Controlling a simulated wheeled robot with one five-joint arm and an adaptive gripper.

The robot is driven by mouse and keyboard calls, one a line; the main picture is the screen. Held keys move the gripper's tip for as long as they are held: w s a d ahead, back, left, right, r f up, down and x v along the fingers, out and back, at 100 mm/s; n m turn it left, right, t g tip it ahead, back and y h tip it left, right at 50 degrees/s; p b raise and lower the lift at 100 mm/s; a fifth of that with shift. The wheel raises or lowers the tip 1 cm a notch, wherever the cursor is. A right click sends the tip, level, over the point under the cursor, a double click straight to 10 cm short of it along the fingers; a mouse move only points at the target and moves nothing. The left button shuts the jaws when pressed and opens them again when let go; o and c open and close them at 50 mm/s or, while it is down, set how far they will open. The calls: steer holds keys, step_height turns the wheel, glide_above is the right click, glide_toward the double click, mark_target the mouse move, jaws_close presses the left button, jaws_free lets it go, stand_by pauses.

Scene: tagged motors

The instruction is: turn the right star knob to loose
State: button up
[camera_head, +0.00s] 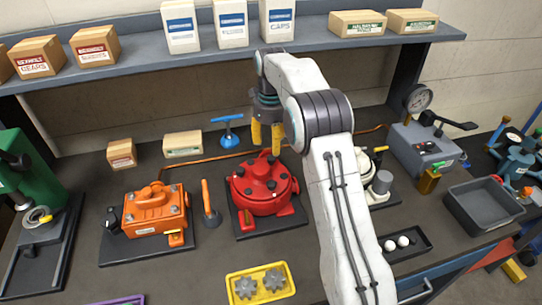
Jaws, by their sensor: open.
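My gripper (266,138), with yellow fingers, is open and points down. In the picture it appears over the back edge of the round red housing (262,185); its exact height is unclear. The red housing has several small dark knobs or bolts on top, too small to tell whether any is star-shaped. My white arm comes down on its right and hides part of the bench there. Two grey star-shaped pieces, the left one (246,288) and the right one (274,280), lie in a yellow tray (262,296) at the front. Nothing shows between the fingers.
An orange motor (155,212) on a dark plate and an orange-handled tool (208,205) stand left of the red housing. A blue T-handled piece (228,132) is behind it. A grey bin (484,205) and a gauge press (422,145) stand right. A shelf (130,62) with boxes runs behind.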

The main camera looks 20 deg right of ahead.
mark_target(271, 157)
steer(key=shift+f, duration=2.95)
steer(key=shift+o, duration=0.3)
jaws_close()
